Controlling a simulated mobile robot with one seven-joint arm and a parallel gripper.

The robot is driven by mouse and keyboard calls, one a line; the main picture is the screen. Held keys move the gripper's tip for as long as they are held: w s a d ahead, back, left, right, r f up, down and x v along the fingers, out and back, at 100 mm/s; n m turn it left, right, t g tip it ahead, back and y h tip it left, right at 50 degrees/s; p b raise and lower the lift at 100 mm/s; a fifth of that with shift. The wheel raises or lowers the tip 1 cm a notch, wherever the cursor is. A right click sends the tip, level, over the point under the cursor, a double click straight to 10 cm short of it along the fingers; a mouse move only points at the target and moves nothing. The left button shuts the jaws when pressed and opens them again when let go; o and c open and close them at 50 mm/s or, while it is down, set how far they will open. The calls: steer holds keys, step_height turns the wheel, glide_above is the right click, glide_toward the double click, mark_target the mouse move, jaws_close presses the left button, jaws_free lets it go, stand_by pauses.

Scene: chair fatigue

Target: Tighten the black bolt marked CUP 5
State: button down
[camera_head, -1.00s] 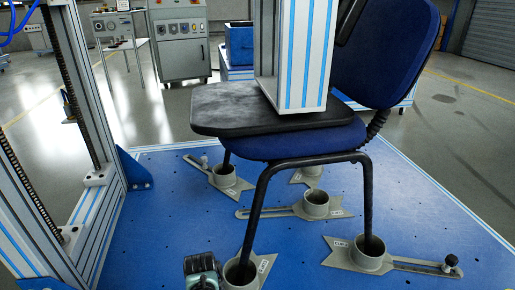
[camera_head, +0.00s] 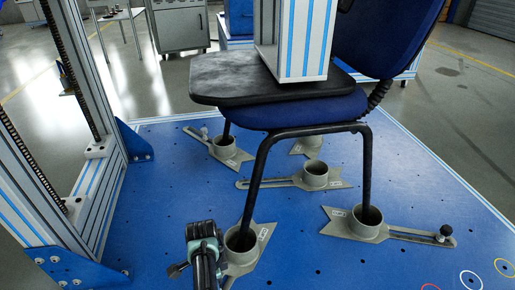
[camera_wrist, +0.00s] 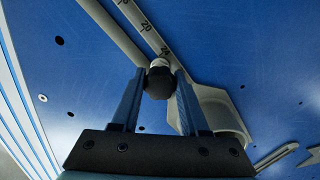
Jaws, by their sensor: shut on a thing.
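In the wrist view a black bolt (camera_wrist: 159,86) with a round knob head stands at the slotted arm of a grey cup plate (camera_wrist: 213,104). The two blue fingers of my gripper (camera_wrist: 160,78) are shut on the knob, one on each side. In the head view my gripper (camera_head: 205,250) is at the front left, beside the front cup (camera_head: 240,240), which holds a chair leg. The bolt is hidden there behind my gripper. The front plate's label is too small to read.
A blue chair (camera_head: 300,112) stands with its legs in grey cups on the blue platform (camera_head: 330,255). Another cup plate (camera_head: 370,220) with a black bolt (camera_head: 445,232) is at right. A metal frame (camera_head: 85,190) rises at left. The front right platform is open.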

steer(key=m, duration=0.4)
steer(key=shift+c, duration=2.2)
jaws_free()
steer(key=n, duration=0.4)
steer(key=shift+n, duration=2.1)
